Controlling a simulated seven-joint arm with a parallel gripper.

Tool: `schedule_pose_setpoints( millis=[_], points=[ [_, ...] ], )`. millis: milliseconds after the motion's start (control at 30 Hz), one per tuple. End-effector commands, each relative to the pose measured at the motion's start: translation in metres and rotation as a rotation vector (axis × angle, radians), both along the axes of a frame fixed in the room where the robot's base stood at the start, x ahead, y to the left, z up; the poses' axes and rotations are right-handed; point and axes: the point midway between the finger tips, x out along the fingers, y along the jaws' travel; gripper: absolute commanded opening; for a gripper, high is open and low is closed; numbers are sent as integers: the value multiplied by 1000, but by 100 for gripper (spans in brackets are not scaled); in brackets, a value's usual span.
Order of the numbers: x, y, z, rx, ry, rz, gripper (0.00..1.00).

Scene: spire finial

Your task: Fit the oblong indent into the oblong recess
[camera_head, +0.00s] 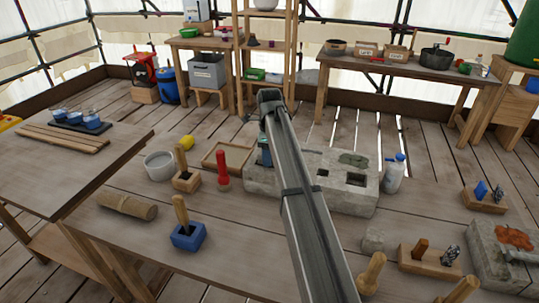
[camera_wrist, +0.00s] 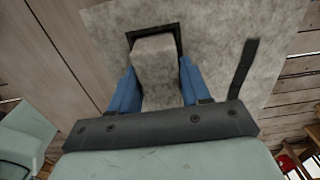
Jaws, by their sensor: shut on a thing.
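In the wrist view my gripper (camera_wrist: 157,72) has its two blue fingers closed on the sides of a grey stone piece, the indent (camera_wrist: 156,88). The far end of the piece lies at a dark, four-sided recess (camera_wrist: 173,29) in a pale stone block (camera_wrist: 220,40); a dark rim shows along its far and side edges. I cannot tell how deep the end sits. In the head view my arm hides the held piece and that recess. The stone block (camera_head: 290,170) shows there with a small square hole (camera_head: 322,173) and a larger rectangular hole (camera_head: 356,179).
A blue block with a wooden handle (camera_head: 187,236) stands nearer.

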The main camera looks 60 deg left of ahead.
Motion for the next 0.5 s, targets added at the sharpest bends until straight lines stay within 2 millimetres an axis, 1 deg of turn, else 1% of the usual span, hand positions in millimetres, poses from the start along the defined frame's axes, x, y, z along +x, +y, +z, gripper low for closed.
schedule_pose_setpoints(
  millis=[167,200,433,500],
  points=[
    [0,0,-2,0,0,0,0],
    [0,0,-3,0,0,0,50],
    [0,0,-3,0,0,0,72],
    [0,0,-3,0,0,0,73]
  ],
)
